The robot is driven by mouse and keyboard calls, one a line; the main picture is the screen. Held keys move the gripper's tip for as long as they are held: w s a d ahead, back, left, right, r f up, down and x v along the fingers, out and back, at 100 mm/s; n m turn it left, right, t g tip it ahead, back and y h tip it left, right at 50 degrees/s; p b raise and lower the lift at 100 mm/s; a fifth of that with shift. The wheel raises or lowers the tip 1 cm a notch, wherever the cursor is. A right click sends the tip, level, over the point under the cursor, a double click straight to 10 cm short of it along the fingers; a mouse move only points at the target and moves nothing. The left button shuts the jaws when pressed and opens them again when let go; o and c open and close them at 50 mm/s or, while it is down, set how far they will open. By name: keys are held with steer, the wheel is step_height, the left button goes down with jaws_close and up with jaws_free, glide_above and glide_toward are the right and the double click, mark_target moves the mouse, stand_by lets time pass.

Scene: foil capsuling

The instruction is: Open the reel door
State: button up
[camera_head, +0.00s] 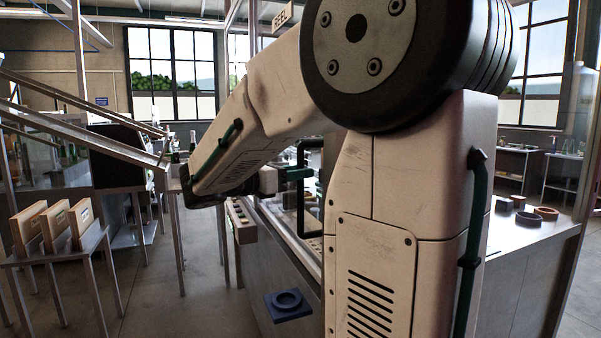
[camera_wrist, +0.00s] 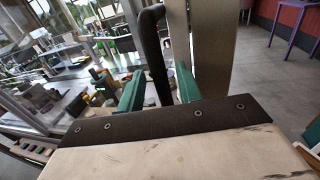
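The reel door's dark bar handle (camera_head: 300,210) shows in the head view just left of my forearm, upright, with bent ends. In the wrist view the handle (camera_wrist: 155,55) rises between my two green fingers. My gripper (camera_wrist: 160,92) is around the handle, with a small gap visible on each side of the bar, so it looks open. In the head view my gripper (camera_head: 297,174) is at the handle's upper part, partly hidden. A REEL sign (camera_head: 283,17) hangs above. Much of the door is hidden by my arm; I cannot tell whether it stands ajar.
A metal post (camera_wrist: 212,45) stands right of the handle in the wrist view. A stand with wooden boxes (camera_head: 55,225) is at left. Floor between is clear.

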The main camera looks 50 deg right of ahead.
steer(key=shift+s+d, duration=0.25)
steer(key=shift+d, duration=0.35)
jaws_close()
